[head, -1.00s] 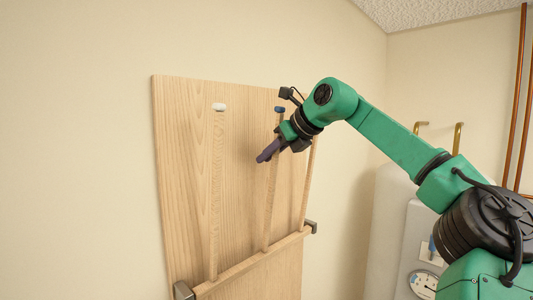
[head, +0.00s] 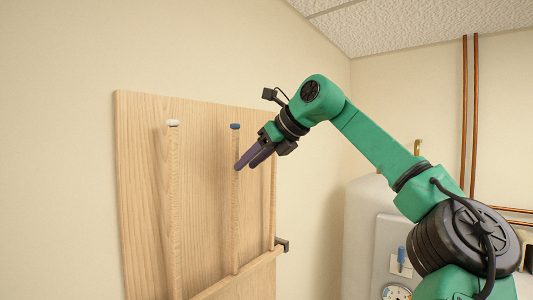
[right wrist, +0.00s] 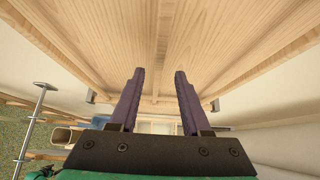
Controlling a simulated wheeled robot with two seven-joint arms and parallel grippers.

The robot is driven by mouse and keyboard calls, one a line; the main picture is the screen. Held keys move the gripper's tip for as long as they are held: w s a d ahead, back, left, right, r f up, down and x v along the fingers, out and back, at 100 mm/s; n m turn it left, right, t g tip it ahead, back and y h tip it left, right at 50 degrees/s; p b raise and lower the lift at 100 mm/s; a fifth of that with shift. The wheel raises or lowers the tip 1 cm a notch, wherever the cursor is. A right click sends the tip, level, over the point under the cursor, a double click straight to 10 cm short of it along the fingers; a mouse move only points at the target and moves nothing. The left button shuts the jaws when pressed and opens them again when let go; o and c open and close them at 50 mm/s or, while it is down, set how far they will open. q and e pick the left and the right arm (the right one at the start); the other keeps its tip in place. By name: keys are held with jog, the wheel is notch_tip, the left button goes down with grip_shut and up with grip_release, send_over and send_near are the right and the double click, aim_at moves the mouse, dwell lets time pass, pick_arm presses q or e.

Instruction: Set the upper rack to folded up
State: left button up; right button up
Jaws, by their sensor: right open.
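The upper rack is a wooden frame of upright rods joined by a wooden crossbar (head: 240,275). In the head view its left rod (head: 174,215) has a white cap and its middle rod (head: 236,210) a blue cap. The rods stand nearly upright in front of a wooden back panel (head: 143,200). My right gripper (head: 247,166) is open and empty, its purple fingers in front of the panel by the middle rod's upper part. I cannot tell whether they touch it. The right wrist view shows the open fingers (right wrist: 157,100) with wood grain beyond them. My left gripper is out of view.
A dark bracket (head: 282,244) sits at the crossbar's right end. A white tank-like appliance (head: 358,225) stands to the right, behind my arm. Copper pipes (head: 469,120) run up the right wall. The wall left of the panel is bare.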

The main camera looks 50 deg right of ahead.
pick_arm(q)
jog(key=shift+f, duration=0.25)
pick_arm(e)
jog(key=v, duration=0.9)
jog(key=shift+a+f, duration=0.1)
